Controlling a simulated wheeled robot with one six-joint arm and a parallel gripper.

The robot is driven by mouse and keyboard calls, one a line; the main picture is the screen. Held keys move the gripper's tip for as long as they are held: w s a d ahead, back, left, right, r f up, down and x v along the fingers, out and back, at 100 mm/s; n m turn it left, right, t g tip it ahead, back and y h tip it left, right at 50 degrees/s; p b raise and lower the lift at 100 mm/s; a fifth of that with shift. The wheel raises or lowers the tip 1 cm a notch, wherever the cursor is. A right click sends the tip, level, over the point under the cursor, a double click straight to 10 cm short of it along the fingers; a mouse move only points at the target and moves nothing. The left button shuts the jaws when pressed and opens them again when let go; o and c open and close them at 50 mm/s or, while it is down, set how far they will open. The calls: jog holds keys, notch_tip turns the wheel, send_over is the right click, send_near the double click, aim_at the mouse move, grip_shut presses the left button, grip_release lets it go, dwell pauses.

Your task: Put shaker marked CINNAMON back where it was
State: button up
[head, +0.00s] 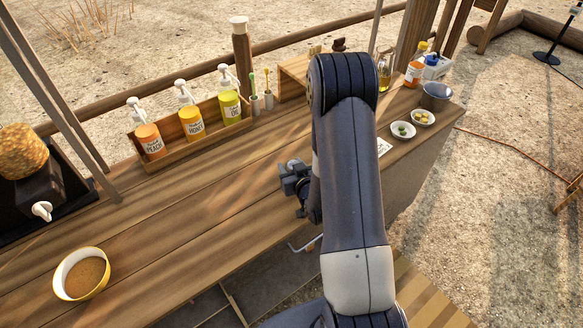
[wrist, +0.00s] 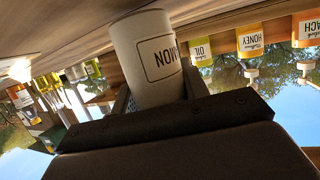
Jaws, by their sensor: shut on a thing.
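The shaker (wrist: 152,55) is a pale cylinder whose printed label shows upside down in the wrist view. Only the letters "MON" can be read, and the rest of the label is turned away. My gripper (wrist: 160,97) is shut on the shaker, with a finger on either side. In the head view my gripper (head: 295,180) is over the front part of the wooden counter (head: 215,205), left of my arm. My arm hides most of the gripper's surroundings there, and I cannot make out the shaker in that view.
A wooden rack (head: 165,156) holds PEACH, HONEY and OIL pump bottles at the back. A yellow bowl (head: 82,272) of brown powder stands front left, near a dark dispenser (head: 50,190). Small bowls (head: 403,130) and a metal bucket (head: 436,96) stand right. The middle counter is clear.

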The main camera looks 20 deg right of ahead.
jog(key=shift+f, duration=0.45)
jog(key=shift+f+b, duration=0.2)
jog(key=shift+b, duration=0.15)
jog(key=shift+s+f+b, duration=0.15)
jog(key=shift+f+b, duration=0.1)
jog(key=shift+b, duration=0.15)
